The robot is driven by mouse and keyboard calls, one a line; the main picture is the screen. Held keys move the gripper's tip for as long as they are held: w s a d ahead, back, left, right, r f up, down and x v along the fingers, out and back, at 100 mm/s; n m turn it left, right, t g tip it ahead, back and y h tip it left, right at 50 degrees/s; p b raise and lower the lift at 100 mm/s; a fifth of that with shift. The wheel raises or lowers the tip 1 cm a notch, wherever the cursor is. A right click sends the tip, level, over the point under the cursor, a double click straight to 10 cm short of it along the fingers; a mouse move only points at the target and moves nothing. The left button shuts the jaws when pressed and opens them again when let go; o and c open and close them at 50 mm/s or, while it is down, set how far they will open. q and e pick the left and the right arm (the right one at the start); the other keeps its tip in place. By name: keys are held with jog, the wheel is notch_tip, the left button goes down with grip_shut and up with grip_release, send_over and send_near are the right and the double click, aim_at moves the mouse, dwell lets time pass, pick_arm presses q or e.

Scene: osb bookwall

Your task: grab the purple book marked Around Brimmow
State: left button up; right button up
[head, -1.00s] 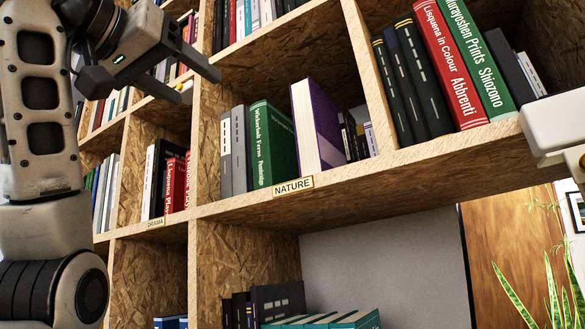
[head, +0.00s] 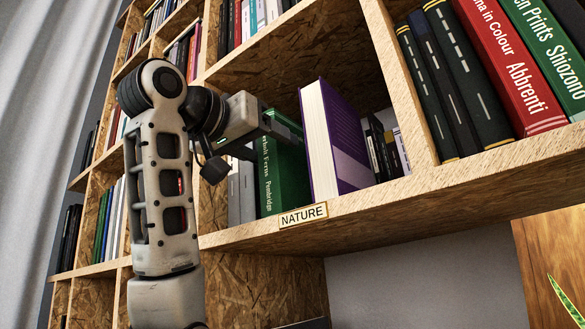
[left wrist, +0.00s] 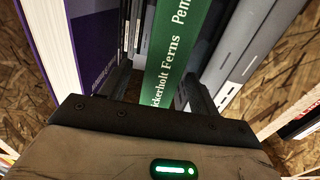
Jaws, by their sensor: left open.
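The purple book (head: 347,150) stands tilted on the NATURE shelf, its white page edges facing left. Its title is not readable. It also shows at the left of the left wrist view (left wrist: 90,45). A green book (head: 282,165), Ferns by Pembridge, stands left of it in the head view. My left gripper (head: 255,150) is open in front of the green book, left of the purple one. In the left wrist view, the fingers (left wrist: 158,80) stand on either side of the green spine, apart from the purple book. My right gripper is out of view.
Grey books (head: 241,190) stand left of the green one. Small dark books (head: 378,150) stand right of the purple one. An upright divider (head: 398,80) bounds the compartment on the right. The shelf edge carries a NATURE label (head: 303,215).

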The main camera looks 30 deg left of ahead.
pick_arm(q)
jog(key=w+p, duration=0.1)
jog(key=w, duration=0.4)
jog(key=shift+w+d+p, duration=0.15)
jog(key=shift+w+p, duration=0.05)
jog(key=shift+p, duration=0.15)
grip_shut()
jog(key=shift+s, duration=0.1)
